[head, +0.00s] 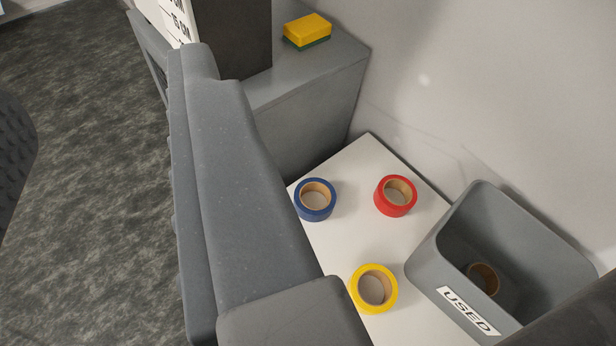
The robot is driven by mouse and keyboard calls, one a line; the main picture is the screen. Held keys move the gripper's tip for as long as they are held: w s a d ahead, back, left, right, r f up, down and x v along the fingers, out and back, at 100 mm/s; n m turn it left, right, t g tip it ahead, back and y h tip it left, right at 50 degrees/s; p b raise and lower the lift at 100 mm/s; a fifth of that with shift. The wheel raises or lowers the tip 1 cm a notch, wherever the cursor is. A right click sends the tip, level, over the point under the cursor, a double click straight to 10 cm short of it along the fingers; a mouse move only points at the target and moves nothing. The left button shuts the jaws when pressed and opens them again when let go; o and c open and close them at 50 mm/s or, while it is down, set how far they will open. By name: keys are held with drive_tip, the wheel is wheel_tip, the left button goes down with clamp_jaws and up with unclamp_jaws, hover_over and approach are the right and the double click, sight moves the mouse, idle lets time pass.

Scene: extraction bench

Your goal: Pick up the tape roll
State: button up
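Three tape rolls lie flat on a white surface (345,160). A blue tape roll (303,205) is at the left, close beside my arm in the picture. A red tape roll (396,210) is to its right. A yellow tape roll (374,307) is nearer the bottom, between my arm and a grey bin. My arm crosses the view from the upper left to the bottom middle. My gripper does not show.
The grey bin (430,262) labelled USED stands at the right, with a brown cardboard ring (487,276) inside. A grey cabinet (315,70) at the top bears a yellow and green sponge (307,30) and a dark box (235,40). A pale wall bounds the right. Dark floor is at left.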

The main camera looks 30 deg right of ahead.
drive_tip(key=shift+w+a+r, duration=0.1)
drive_tip(key=shift+w+a, duration=0.05)
drive_tip(key=shift+w, duration=0.2)
